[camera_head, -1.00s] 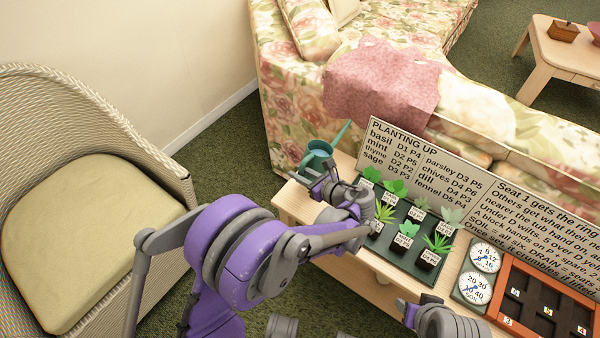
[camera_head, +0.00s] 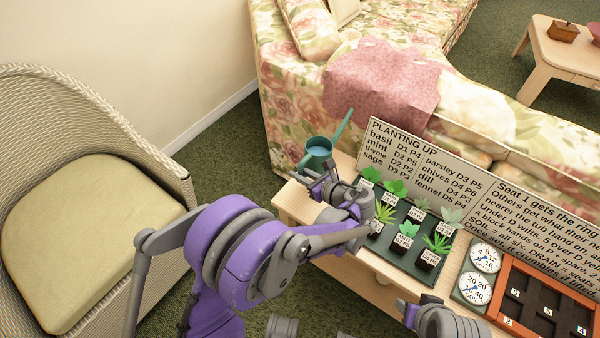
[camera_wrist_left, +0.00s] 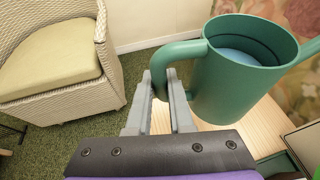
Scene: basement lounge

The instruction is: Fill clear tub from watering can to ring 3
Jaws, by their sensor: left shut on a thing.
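A green watering can (camera_head: 317,152) with a long spout is at the left end of the wooden table in the head view. In the left wrist view the can (camera_wrist_left: 236,85) is large and close, with bluish water inside its open top. My left gripper (camera_wrist_left: 163,88) is shut on the can's handle, which passes between its fingers. In the head view the left gripper (camera_head: 322,185) is just in front of the can. Part of my right gripper (camera_head: 408,308) shows at the lower edge, its jaws unclear. I see no clear tub.
A dark tray (camera_head: 394,262) of labelled potted plants stands on the table, right of my left gripper. Two dials (camera_head: 485,257), an orange-framed rack (camera_head: 509,278) and a text board (camera_head: 420,165) are further right. A wicker armchair (camera_head: 150,155) stands left and a floral sofa (camera_head: 285,110) behind.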

